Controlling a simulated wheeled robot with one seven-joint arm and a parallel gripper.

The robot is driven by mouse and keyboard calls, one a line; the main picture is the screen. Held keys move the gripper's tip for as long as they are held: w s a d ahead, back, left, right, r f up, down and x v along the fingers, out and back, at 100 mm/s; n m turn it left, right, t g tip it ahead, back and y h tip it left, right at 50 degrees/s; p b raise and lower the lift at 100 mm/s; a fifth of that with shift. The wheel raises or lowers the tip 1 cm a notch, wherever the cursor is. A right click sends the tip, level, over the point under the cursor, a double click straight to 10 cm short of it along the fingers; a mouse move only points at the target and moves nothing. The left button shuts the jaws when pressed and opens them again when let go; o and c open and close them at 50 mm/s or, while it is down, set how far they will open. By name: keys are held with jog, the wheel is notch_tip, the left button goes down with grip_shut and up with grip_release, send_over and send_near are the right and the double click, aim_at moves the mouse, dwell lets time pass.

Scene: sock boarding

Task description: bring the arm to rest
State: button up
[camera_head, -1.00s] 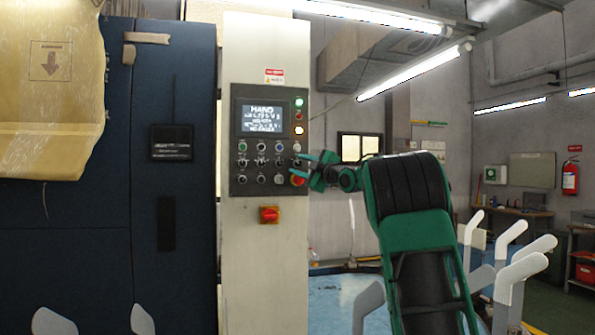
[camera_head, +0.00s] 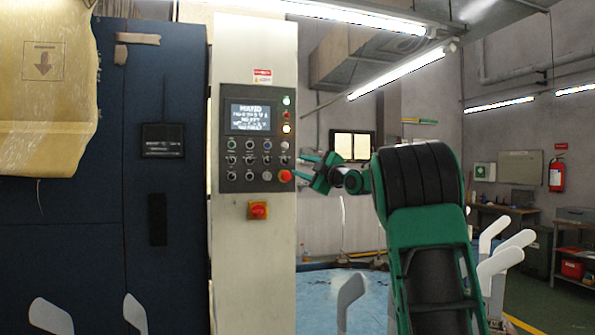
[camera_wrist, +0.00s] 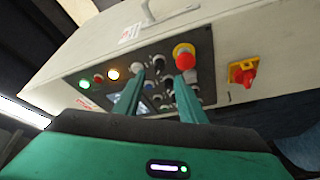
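My gripper (camera_head: 308,169) is green and sits just right of the control panel (camera_head: 228,158) in the head view, with a small gap between its fingertips and the panel. In the wrist view the two green fingers of my gripper (camera_wrist: 157,90) are apart with nothing between them. They point toward the panel's knobs and a red mushroom button (camera_wrist: 184,57), which stands just beyond the right fingertip. My arm (camera_head: 425,220) reaches up from the lower right of the head view.
A red and yellow rotary switch (camera_head: 257,210) is below the panel on the white column (camera_head: 270,280). A dark blue cabinet (camera_head: 170,240) stands left. White foot-shaped boards (camera_head: 500,262) stand at the lower right, others at the lower left. A fire extinguisher (camera_head: 557,175) hangs at the back.

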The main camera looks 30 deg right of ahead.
jog(key=shift+a, duration=0.3)
